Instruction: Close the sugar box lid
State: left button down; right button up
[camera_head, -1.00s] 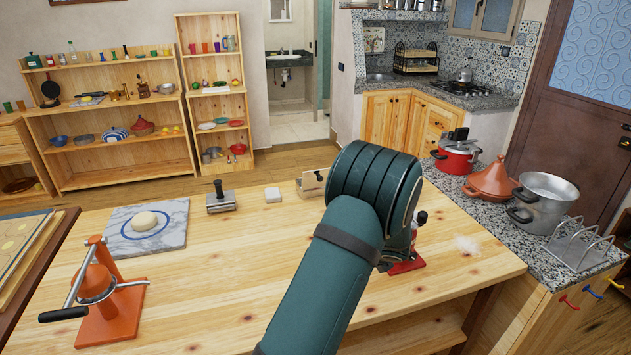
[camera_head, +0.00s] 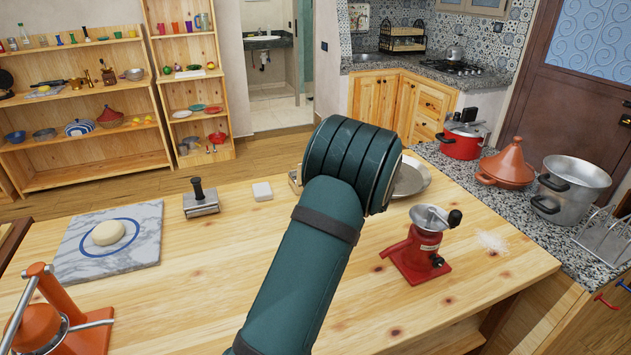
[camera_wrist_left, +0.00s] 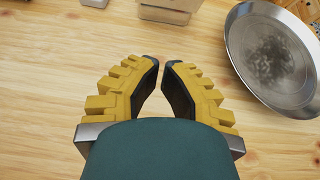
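A small wooden box (camera_head: 294,180), likely the sugar box, is mostly hidden behind my arm in the head view. A pale box (camera_wrist_left: 166,10) is cut off by the top edge of the left wrist view; its lid's position cannot be told. My left gripper (camera_wrist_left: 161,64) has yellow-backed fingers with black pads. The tips are a small gap apart, with nothing between them, over bare wood and short of the box. In the head view my left arm hides the gripper. My right gripper is not in view.
A shallow metal pan (camera_wrist_left: 272,58) lies right of the gripper; its edge also shows in the head view (camera_head: 411,178). A red grinder (camera_head: 420,250) stands right of my arm. A white block (camera_head: 262,191), metal press (camera_head: 201,200) and marble slab (camera_head: 75,262) are left.

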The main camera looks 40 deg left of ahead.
pick_arm(q)
jog(key=x, duration=1)
jog(key=shift+a+b, duration=0.15)
jog(key=shift+b, duration=0.2)
jog(key=shift+w+a+r+p, duration=0.25)
jog(key=shift+w+a, duration=0.2)
jog(key=shift+a, duration=0.35)
jog(key=shift+w+a+r+p, duration=0.15)
jog(key=shift+w+a+r, duration=0.25)
jog(key=shift+a, duration=0.45)
